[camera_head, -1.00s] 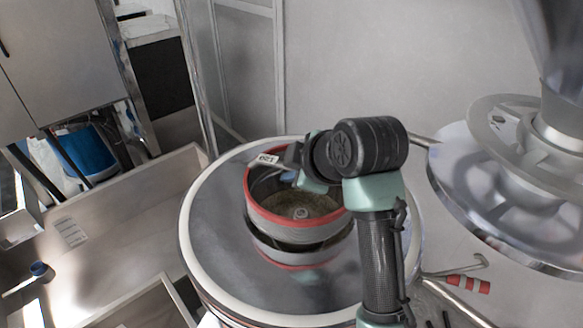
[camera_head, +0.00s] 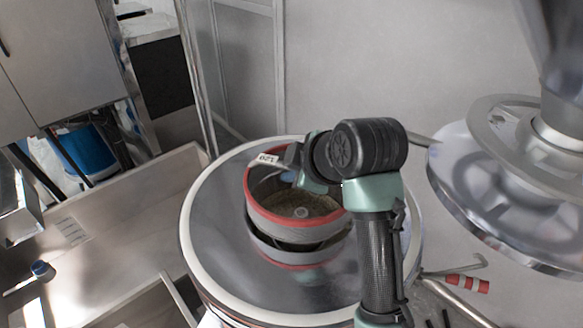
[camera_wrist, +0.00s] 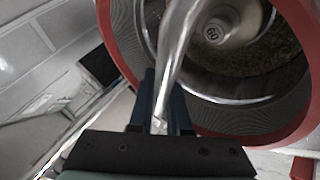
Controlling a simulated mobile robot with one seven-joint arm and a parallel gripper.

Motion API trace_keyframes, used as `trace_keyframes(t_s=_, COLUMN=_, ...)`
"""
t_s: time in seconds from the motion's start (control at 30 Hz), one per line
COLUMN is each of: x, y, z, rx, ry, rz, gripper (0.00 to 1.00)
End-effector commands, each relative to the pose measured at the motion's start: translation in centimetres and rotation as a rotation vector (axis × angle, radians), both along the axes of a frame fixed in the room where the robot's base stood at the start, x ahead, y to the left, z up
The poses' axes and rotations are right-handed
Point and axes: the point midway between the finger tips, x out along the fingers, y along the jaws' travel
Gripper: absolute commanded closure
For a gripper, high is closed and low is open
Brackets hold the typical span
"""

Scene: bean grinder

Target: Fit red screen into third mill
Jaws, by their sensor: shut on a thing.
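The red screen (camera_head: 292,230) is a ring of grey mesh with red rims, seen in the head view over the round metal top of a mill (camera_head: 213,215). A dark gap shows under its front, above a lower grey and red band; I cannot tell if it touches the mill there. In the wrist view the screen (camera_wrist: 225,143) surrounds a central hub and brown grounds. My gripper (camera_wrist: 163,108) is shut on the screen at its edge, with a shiny metal piece between the fingers. In the head view my arm hides the fingertips and the screen's right side.
A large metal disc assembly (camera_head: 500,190) with a funnel above stands close on the right. A metal counter (camera_head: 120,225) is at left, with a blue-capped item (camera_head: 42,270). A wall stands behind.

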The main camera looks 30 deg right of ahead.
Motion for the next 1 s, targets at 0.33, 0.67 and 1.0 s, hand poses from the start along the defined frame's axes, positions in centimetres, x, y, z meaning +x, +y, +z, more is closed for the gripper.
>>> trace_keyframes(t_s=0.33, x=0.01, y=-0.03, z=0.13, rx=-0.001, ry=-0.003, rz=-0.001, gripper=1.0)
trace_keyframes(t_s=0.67, x=0.01, y=-0.04, z=0.08, rx=-0.001, ry=-0.003, rz=-0.001, gripper=1.0)
trace_keyframes(t_s=1.0, x=0.01, y=-0.03, z=-0.63, rx=-0.001, ry=-0.003, rz=-0.001, gripper=1.0)
